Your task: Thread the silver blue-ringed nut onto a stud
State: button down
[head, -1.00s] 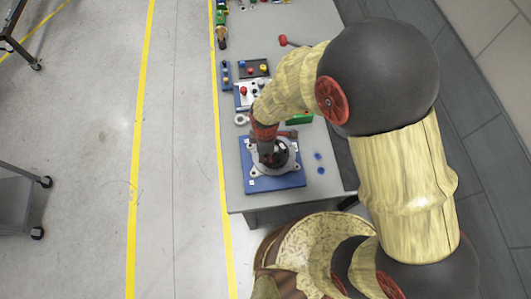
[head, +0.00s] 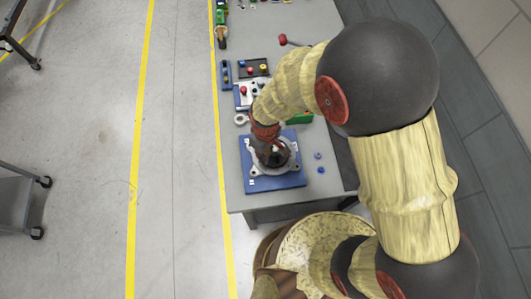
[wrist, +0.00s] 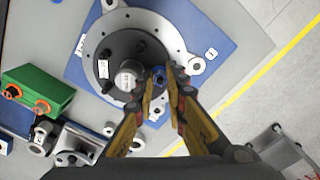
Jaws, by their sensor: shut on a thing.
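My gripper (wrist: 157,86) is shut on the silver blue-ringed nut (wrist: 158,73), whose blue ring shows between the fingertips in the wrist view. The nut is over the edge of the black hub (wrist: 112,48), beside the silver centre cap (wrist: 128,78). Dark studs stand on the hub, one of them (wrist: 140,46) near the nut. I cannot tell whether the nut touches a stud; the fingers hide the spot below it. The hub sits on a silver flange (wrist: 148,22) on a blue base plate (wrist: 215,27). In the head view my gripper (head: 270,155) is over the fixture and hides much of the hub.
A green block (wrist: 35,85) with orange-ringed holes stands near the fixture. Trays of small parts (head: 247,95) and a red-headed tool (head: 284,40) lie farther back. The front of the table is clear.

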jog(key=m, duration=0.5)
jog(key=c, duration=1.7)
grip_release()
jog(key=shift+c, duration=0.2)
jog(key=shift+r, duration=0.35)
notch_tip(320, 180, up, 8)
jog(key=p, duration=0.6)
jog(key=shift+r, duration=0.1)
